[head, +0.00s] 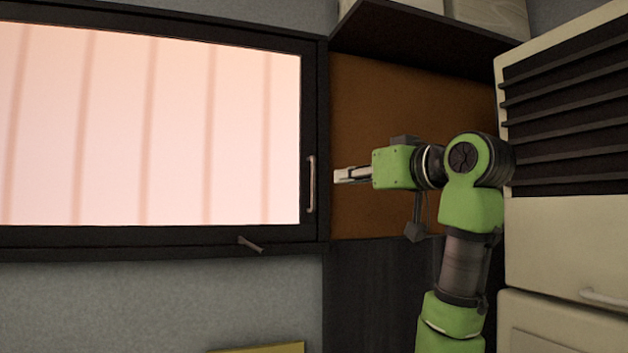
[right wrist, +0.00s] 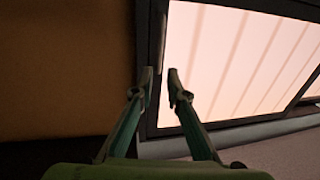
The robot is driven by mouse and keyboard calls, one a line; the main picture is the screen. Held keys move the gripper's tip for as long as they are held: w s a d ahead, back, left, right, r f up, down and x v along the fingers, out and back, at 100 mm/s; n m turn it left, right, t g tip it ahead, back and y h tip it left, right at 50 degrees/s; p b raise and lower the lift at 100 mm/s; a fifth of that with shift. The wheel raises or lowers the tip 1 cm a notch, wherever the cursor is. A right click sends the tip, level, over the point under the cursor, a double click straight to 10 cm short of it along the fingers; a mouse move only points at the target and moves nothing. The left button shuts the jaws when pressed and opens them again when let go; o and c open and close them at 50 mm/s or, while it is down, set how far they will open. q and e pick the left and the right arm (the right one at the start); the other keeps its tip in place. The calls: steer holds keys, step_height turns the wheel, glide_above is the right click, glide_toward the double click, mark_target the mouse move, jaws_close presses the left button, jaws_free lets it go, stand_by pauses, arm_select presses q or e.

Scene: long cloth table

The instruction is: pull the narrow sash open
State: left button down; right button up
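The sash (head: 150,125) is a dark-framed pane with bright pinkish glass and faint vertical stripes, at the left of the head view. It looks closed in its frame. A slim upright metal handle (head: 311,184) is on its right stile. My right gripper (head: 342,175) points left, just right of this handle in the head view. In the right wrist view its two fingers (right wrist: 160,78) are apart, in front of the sash's dark edge (right wrist: 149,35). Whether they touch the handle cannot be told. My left gripper is not in view.
A short lever (head: 250,244) sticks out at the bottom frame. A brown panel (head: 400,95) is behind my right arm, with a dark shelf (head: 420,38) above. A pale cabinet with dark slats (head: 555,235) stands close on the right. Grey wall (head: 150,310) lies below the window.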

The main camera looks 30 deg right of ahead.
mark_target(315, 182)
steer(key=w+p, duration=0.3)
steer(key=w, duration=0.3)
steer(key=w+p, duration=0.3)
steer(key=w, duration=0.3)
steer(key=shift+w+d, duration=0.2)
steer(key=shift+w, duration=0.05)
steer(key=shift+w+f+p, duration=0.1)
steer(key=shift+w+p, duration=0.4)
steer(key=shift+w, duration=0.1)
jaws_close()
